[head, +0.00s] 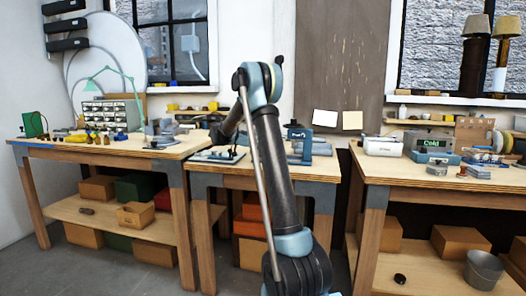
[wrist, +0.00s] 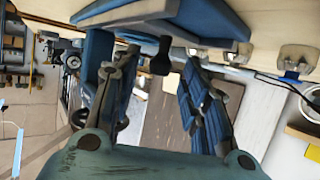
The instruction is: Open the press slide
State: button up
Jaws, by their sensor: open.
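My gripper (wrist: 158,68) is open in the wrist view, with one blue-and-dark finger on each side. A dark knob (wrist: 160,57) shows between the fingertips; I cannot tell whether they touch it. A blue block-like body (wrist: 165,12) lies beyond it at the top edge and may be part of the press. In the head view, my arm reaches over the middle bench. A blue device with a label (head: 299,136) stands there, right of my arm. A low flat fixture (head: 218,156) lies left of it. I cannot tell which part is the slide.
The middle bench (head: 210,171) stands between a left bench (head: 60,150) and a right bench (head: 400,171), both holding several small items. A device marked "Cold" (head: 433,142) sits on the right bench. A metal bucket (head: 484,269) stands on its lower shelf.

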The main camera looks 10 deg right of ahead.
jog(key=v, duration=1)
jog(key=shift+a, duration=0.2)
jog(key=shift+r, duration=0.1)
